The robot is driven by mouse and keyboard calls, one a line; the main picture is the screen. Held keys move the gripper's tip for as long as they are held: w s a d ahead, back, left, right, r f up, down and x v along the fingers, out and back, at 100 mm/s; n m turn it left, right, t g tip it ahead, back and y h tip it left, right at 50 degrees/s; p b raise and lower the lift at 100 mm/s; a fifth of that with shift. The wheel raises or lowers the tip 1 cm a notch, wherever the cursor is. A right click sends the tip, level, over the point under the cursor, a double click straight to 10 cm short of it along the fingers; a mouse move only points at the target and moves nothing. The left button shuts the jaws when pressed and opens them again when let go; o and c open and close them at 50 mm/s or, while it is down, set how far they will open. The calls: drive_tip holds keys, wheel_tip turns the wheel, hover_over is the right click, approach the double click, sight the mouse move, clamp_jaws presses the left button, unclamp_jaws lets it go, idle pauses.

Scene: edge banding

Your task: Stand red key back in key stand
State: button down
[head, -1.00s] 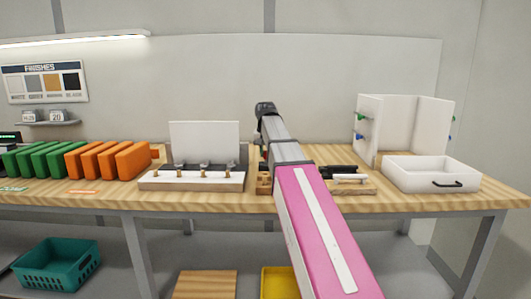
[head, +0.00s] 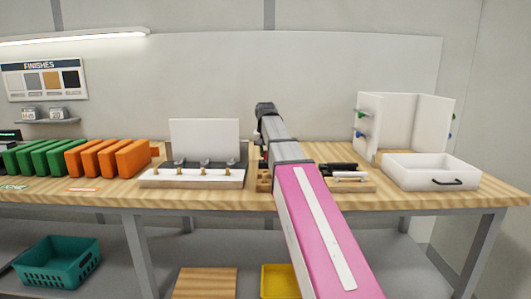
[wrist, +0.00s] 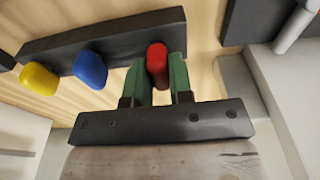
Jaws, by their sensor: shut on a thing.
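The red key (wrist: 157,58) is between the green fingers of my gripper (wrist: 157,72) in the wrist view, and the gripper is shut on it. The dark bar of the key stand (wrist: 115,35) runs behind it, and the red key is over the bar's right end. I cannot tell whether the key's lower end is in a slot, as it is hidden. A blue key (wrist: 90,68) and a yellow key (wrist: 38,77) are at the stand, to the left of the red key. In the head view my arm hides the gripper and most of the stand area.
The workbench (head: 300,204) carries a white fixture with brass knobs (head: 190,180) left of my arm. To its right are a white tray (head: 430,177) and a white upright panel unit (head: 395,125). Green boards (head: 45,158) and orange boards (head: 110,160) stand at the left.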

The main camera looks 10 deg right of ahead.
drive_tip(key=shift+f, duration=0.25)
idle(0.5)
drive_tip(key=c, duration=0.9)
unclamp_jaws()
drive_tip(key=shift+c, duration=0.2)
drive_tip(key=shift+r, duration=0.15)
drive_tip(key=shift+r, duration=2.35)
